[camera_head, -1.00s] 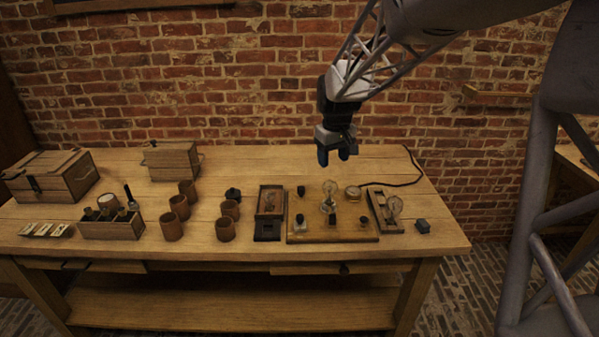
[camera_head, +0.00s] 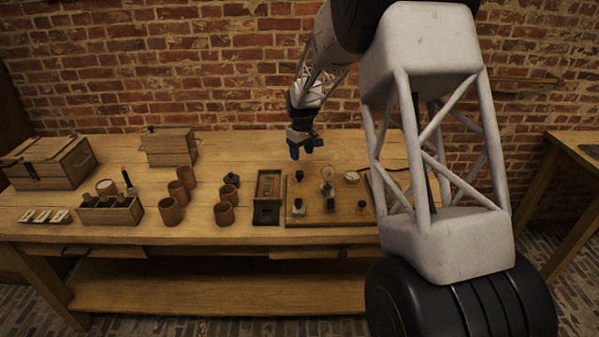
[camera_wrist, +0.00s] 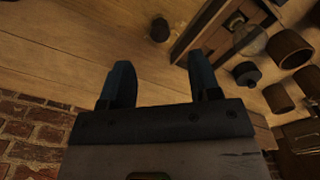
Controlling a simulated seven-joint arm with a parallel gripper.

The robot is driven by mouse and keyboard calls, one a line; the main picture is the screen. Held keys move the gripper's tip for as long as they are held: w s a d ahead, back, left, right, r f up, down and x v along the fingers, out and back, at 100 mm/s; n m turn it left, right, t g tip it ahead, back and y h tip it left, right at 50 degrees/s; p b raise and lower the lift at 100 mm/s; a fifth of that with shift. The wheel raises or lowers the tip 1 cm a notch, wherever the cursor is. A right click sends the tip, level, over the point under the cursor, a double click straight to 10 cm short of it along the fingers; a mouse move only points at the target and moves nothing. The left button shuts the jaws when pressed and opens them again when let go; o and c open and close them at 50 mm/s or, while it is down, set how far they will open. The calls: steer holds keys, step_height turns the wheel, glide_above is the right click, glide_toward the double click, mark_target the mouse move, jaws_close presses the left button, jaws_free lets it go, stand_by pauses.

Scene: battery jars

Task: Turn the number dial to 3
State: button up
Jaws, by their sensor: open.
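No numbers can be read on anything, so I cannot tell for sure which part is the number dial. A small round pale-faced piece (camera_head: 352,176) stands at the back right of the wooden board (camera_head: 308,213). A narrow wooden case (camera_head: 268,190) with a dark front stands left of the board; it also shows in the wrist view (camera_wrist: 214,28). My gripper (camera_head: 306,151) hangs above the back of the table, over the board's far side. In the wrist view my gripper (camera_wrist: 160,80) has its two fingers apart with nothing between them.
On the board are a glass bulb (camera_head: 327,189) and small dark knobs. To the left are several wooden cups (camera_head: 224,213), a dark round piece (camera_head: 232,179), a bottle crate (camera_head: 110,213) and a lidded box (camera_head: 170,146). My arm covers the table's right end.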

mark_target(299, 172)
steer(key=shift+w+a+f, duration=0.35)
steer(key=shift+w+f, duration=0.35)
steer(key=shift+f, duration=0.15)
steer(key=shift+f, duration=3.9)
steer(key=c, duration=0.9)
